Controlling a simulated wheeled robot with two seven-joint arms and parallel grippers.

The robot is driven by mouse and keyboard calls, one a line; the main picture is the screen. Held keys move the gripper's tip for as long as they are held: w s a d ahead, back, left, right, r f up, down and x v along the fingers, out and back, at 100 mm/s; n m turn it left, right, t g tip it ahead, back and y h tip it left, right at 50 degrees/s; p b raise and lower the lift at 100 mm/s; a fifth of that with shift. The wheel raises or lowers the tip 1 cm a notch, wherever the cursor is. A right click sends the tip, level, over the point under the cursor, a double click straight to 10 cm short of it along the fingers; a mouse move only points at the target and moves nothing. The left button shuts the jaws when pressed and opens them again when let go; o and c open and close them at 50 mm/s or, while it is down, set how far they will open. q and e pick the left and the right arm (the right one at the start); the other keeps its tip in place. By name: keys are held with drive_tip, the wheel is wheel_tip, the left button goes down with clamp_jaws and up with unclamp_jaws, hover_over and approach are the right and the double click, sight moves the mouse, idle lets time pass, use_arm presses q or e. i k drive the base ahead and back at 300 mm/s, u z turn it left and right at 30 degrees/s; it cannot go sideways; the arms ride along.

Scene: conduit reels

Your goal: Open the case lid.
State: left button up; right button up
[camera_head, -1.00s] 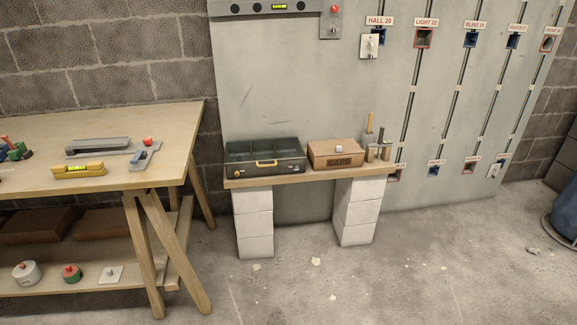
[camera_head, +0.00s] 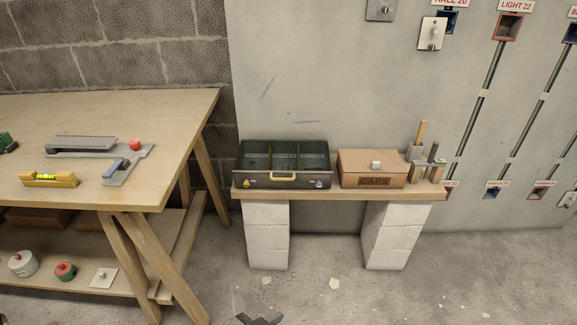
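The dark case (camera_head: 241,178) stands on a low plank shelf, with a yellow handle (camera_head: 283,177) and two latches on its front. Its divided compartments show from above; I cannot tell whether a clear lid covers them. A dark tip, which seems to be my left gripper (camera_head: 260,319), shows at the bottom edge, well below and apart from the case. Its fingers are mostly cut off. My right gripper is out of view.
The plank shelf (camera_head: 340,194) rests on white block piers (camera_head: 266,235). Upright tools (camera_head: 421,134) stand at its right end. A wooden workbench (camera_head: 180,115) with a level (camera_head: 48,179) and metal parts is at left. The floor before the shelf is clear except small chips.

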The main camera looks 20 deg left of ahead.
sight(270, 172)
drive_tip(key=u, duration=0.7)
drive_tip(key=i, duration=0.85)
drive_tip(key=u, duration=0.65)
drive_tip(key=i, duration=0.4)
